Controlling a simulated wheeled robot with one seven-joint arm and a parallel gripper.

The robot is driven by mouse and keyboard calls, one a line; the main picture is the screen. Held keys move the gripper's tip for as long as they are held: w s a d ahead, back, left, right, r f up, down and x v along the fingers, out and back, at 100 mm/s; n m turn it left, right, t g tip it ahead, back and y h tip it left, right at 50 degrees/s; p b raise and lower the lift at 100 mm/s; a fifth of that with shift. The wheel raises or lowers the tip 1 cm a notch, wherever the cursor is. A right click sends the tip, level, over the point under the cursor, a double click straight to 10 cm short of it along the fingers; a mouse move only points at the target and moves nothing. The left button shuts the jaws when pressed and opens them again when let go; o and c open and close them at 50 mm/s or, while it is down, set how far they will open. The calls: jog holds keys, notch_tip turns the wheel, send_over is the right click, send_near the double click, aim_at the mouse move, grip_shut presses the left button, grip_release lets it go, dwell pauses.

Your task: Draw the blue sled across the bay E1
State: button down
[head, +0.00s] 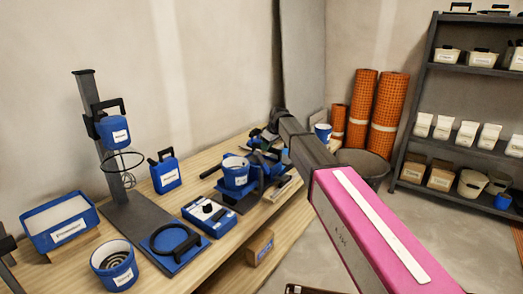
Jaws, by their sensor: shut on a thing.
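My arm reaches from the lower right over the bench's far part. My gripper (266,137), at its far end, is small and partly hidden behind a blue bucket and dark parts. It is shut on what looks to be the blue sled (262,157), low among a cluster of blue and dark pieces on the bench. The exact grip and the sled's outline are hard to make out. No marking reading E1 can be read.
The wooden bench (188,213) carries a blue bucket (236,177), a blue canister (165,174), a mixing stand (98,140) and a blue case (209,216). Orange rolls (386,112) and a dark tub (366,166) stand beyond. A shelf (468,72) is at right.

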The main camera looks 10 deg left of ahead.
jog(key=w+d, duration=0.4)
jog(key=w, duration=0.5)
jog(key=w+d, duration=0.4)
jog(key=w, duration=0.6)
jog(key=shift+w, duration=0.15)
jog(key=c, duration=1)
grip_release()
jog(key=shift+o, duration=0.2)
jog(key=v, duration=1)
jog(key=shift+r, duration=0.4)
jog(key=shift+d, duration=0.1)
